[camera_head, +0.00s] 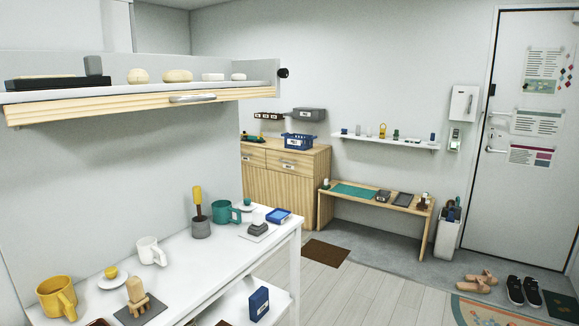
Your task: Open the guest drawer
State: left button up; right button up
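A wooden cabinet (285,190) stands against the back wall, left of the middle of the head view. It has two drawers side by side at its top, a left drawer (252,157) and a right drawer (290,163). Both look shut and carry small labels, too small to read, so I cannot tell which is the guest drawer. At upper left, nearer to me, is a pale wood front (120,101) with a silver handle (193,98), below a white shelf with things on it. Neither of my grippers is in view.
A white table (190,262) with mugs and small objects stands at lower left, between me and the cabinet. A low wooden bench (410,210) is right of the cabinet. A brown mat (326,253) lies on the floor. Shoes (522,290) lie near the door (522,130).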

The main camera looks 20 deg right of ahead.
aim_at(297, 159)
jog(key=i+l+z, duration=0.4)
jog(key=i+z, duration=0.4)
jog(key=i+l+z, duration=0.3)
jog(key=i, duration=0.75)
jog(key=i+j+z, duration=0.15)
jog(key=i+z, duration=0.2)
jog(key=i, duration=0.7)
jog(key=i+u, duration=0.2)
jog(key=i, duration=0.3)
jog(key=i+l+u, duration=0.2)
jog(key=i, duration=0.35)
jog(key=i+l+u, duration=0.2)
jog(key=i, duration=0.3)
jog(key=i+j+u, duration=0.15)
jog(key=i+u, duration=0.15)
jog(key=u, duration=0.15)
jog(key=i+j+u, duration=0.1)
jog(key=i+u, duration=0.5)
jog(key=u, duration=0.25)
jog(key=i+j, duration=0.15)
jog(key=i, duration=0.25)
jog(key=i+j+z, duration=0.1)
jog(key=i, duration=0.3)
